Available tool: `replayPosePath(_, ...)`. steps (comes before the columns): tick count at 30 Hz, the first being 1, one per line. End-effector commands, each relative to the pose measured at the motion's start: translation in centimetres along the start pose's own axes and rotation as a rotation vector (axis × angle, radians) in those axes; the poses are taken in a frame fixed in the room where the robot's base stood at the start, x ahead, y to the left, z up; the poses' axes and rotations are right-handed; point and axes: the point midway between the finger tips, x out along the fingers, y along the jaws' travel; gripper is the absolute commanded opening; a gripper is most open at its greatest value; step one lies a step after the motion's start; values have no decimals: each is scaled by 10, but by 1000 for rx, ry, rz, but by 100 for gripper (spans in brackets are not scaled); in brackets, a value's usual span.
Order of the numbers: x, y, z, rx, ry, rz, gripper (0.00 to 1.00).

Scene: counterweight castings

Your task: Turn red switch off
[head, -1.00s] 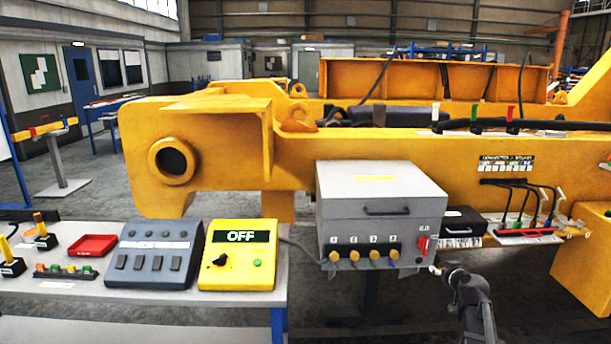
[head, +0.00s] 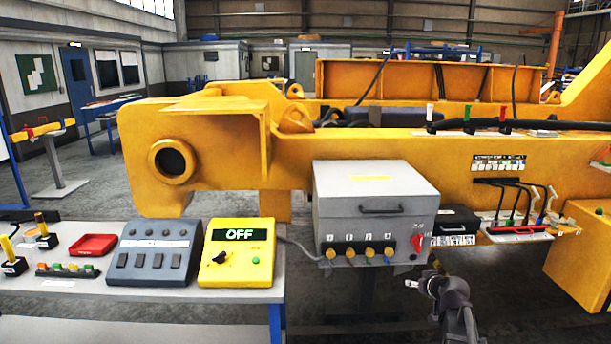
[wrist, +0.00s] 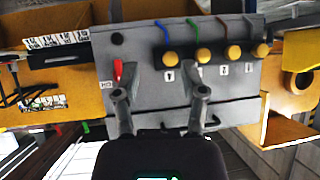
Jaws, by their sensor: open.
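The red switch (head: 417,243) is a small lever at the right end of the grey box's front face, beside the yellow knobs. In the head view it looks slightly slanted; its small labels are too blurred to read there. My gripper (head: 421,280) is open and empty, below and just in front of the switch. In the wrist view, which is upside down, the red switch (wrist: 118,70) shows just beyond the left fingertip of my gripper (wrist: 160,92). That finger hides part of the switch's base, and I cannot tell whether they touch.
The grey box (head: 375,205) carries several yellow knobs (head: 350,253) with coloured cables. A black case (head: 456,222) stands right of it. A yellow panel reading OFF (head: 238,270) and a grey console (head: 152,260) sit on the left table. The yellow beam (head: 470,170) is behind.

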Motion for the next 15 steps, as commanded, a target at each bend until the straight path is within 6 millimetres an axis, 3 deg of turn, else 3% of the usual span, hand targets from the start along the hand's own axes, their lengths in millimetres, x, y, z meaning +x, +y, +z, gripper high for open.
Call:
replayPosePath(8,-19,-80,44,19,-258,-95,54)
replayPosePath(15,-68,-153,105,54,-625,-80,54)
